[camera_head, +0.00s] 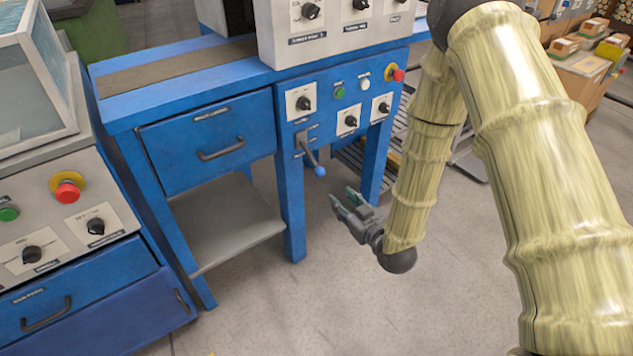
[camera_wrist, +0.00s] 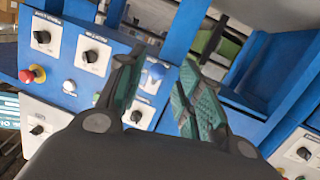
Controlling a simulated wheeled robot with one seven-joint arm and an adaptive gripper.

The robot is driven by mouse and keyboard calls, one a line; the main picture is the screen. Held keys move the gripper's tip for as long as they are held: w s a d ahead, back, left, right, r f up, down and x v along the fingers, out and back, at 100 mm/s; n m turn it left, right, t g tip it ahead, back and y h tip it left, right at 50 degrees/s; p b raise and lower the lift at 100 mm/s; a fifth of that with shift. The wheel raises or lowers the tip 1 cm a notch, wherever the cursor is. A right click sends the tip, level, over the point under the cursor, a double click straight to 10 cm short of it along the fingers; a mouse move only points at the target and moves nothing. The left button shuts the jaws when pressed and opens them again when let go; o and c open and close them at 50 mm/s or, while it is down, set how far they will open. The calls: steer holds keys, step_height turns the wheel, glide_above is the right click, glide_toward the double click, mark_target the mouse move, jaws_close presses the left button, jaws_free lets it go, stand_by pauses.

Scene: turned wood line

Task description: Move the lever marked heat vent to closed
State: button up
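A lever (camera_head: 310,156) with a blue ball end (camera_head: 320,171) sticks out from the front of a blue workbench, below a row of dials, and slants downward. The label beside it is too small to read. My gripper (camera_head: 343,198) is open and empty, a little right of and below the ball in the head view. The rest of the lever is not clearly seen there. No contact with it shows.
Near the lever, the panel holds several black dials (camera_head: 303,102) and a red button (camera_head: 396,74). A drawer (camera_head: 210,146) and a lower shelf (camera_head: 230,228) are to the left. A machine with another red button (camera_head: 66,186) stands at far left. The floor below my gripper is clear.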

mark_target(319, 170)
steer(key=shift+n+t+y, duration=0.7)
steer(key=shift+t+y, duration=0.1)
steer(key=shift+y, duration=0.1)
steer(key=r+b+x, duration=0.1)
steer(key=x, duration=0.3)
steer(key=r+b+x, duration=0.1)
steer(key=b+x, duration=0.1)
steer(key=x, duration=0.3)
steer(key=b+x, duration=0.1)
steer(key=x, duration=0.4)
steer(key=shift+a+r, duration=0.4)
steer(key=shift+f, duration=0.1)
jaws_close()
